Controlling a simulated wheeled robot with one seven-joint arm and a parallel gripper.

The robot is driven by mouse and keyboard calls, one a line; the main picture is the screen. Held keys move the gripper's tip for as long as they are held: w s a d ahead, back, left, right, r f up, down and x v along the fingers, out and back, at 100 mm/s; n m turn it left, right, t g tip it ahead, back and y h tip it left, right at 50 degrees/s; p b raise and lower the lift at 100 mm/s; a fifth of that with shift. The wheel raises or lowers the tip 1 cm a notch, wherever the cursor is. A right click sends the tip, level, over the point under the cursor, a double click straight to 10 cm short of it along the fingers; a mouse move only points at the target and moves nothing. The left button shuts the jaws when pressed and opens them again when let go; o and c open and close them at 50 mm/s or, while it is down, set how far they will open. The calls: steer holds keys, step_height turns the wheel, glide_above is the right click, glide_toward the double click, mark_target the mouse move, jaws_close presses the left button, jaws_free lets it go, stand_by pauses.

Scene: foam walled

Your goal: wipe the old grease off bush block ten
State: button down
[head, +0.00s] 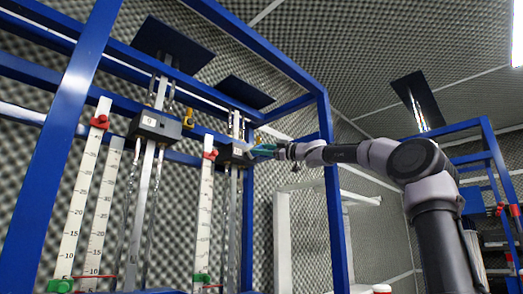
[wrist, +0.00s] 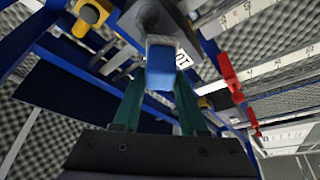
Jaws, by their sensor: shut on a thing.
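Bush block ten is a dark grey block (wrist: 183,37) with a white label that reads 10, upside down in the wrist view. In the head view the block (head: 235,152) sits on the right-hand pair of upright rods. My gripper (head: 268,151) comes at it from the right. Its green fingers are shut on a small blue pad (wrist: 161,72) with a pale front end. The pad's front end is right at the block beside a dark round part. I cannot tell whether they touch. Any grease is too small to make out.
A second block (head: 155,125) with a white label sits on rods to the left. White scales (head: 203,225) with red and green clamps stand beside the rods. Blue frame posts (head: 336,220) surround the rig. A yellow part (wrist: 91,13) is close to the block.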

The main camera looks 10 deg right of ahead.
steer(key=shift+w+a, duration=0.55)
steer(key=shift+w, duration=0.3)
stand_by(0.3)
steer(key=shift+w+d, duration=1.4)
steer(key=shift+d, duration=1.2)
steer(key=shift+s+a, duration=0.5)
steer(key=shift+a, duration=0.35)
steer(key=shift+s+a, duration=0.5)
steer(key=shift+a, duration=0.35)
steer(key=shift+s+a, duration=0.5)
steer(key=shift+a, duration=0.35)
steer(key=s+d, duration=0.2)
steer(key=s, duration=0.1)
steer(key=s+d, duration=0.1)
steer(key=s, duration=0.1)
steer(key=shift+d, duration=0.15)
